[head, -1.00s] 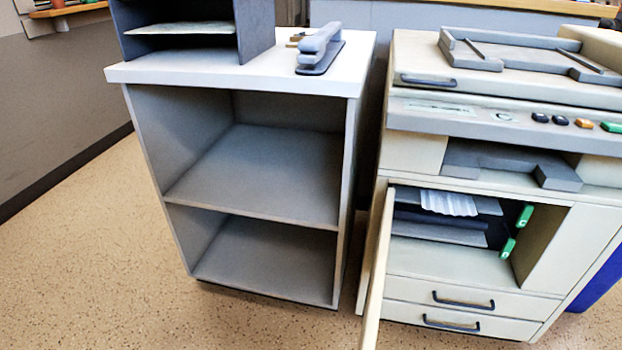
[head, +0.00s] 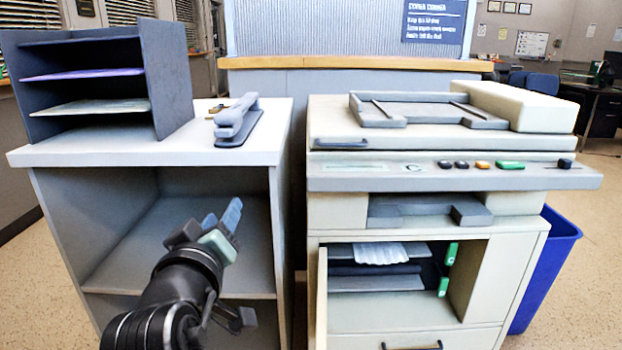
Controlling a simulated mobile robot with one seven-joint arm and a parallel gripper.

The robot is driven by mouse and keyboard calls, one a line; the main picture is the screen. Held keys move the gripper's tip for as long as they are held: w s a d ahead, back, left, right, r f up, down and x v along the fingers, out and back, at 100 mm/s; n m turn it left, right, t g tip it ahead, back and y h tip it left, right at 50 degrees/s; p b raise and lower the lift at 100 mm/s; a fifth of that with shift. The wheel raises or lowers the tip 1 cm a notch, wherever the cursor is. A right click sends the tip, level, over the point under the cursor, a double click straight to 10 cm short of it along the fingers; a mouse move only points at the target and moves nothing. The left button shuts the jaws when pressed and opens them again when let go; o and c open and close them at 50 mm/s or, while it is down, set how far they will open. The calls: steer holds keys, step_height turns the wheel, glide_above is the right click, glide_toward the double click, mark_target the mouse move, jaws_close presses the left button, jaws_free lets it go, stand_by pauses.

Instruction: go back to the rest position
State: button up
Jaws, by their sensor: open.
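My gripper (head: 228,222) shows at the lower left of the head view, in front of the open shelf cabinet (head: 180,153). Its fingers point up and to the right, and nothing shows between them. It appears apart from the cabinet. The arm behind it comes up from the bottom edge of the picture and hides part of the cabinet's shelves.
A paper sorter (head: 172,80) and a stapler (head: 237,120) stand on the cabinet top. To the right is a copier (head: 455,172) with its lower front door (head: 321,300) swung open and crumpled paper (head: 379,254) inside. A blue bin (head: 545,270) stands at its right.

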steer(key=s+d+r+m+t+p, duration=0.15)
steer(key=s+d+r+t, duration=0.25)
steer(key=s+r, duration=0.45)
steer(key=s+d+r+m+t, duration=0.3)
steer(key=s+d+r, duration=0.2)
steer(key=r, duration=0.6)
steer(key=s+d+r+m+t+p, duration=0.15)
steer(key=s+d+r+t, duration=0.25)
steer(key=s+r, duration=0.45)
step_height(320, 180, up, 36)
steer(key=w+p, duration=0.2)
steer(key=p, duration=3.2)
steer(key=shift+w+m+h, duration=0.2)
steer(key=shift+m+h, duration=0.1)
steer(key=shift+m, duration=0.1)
steer(key=shift+a, duration=0.15)
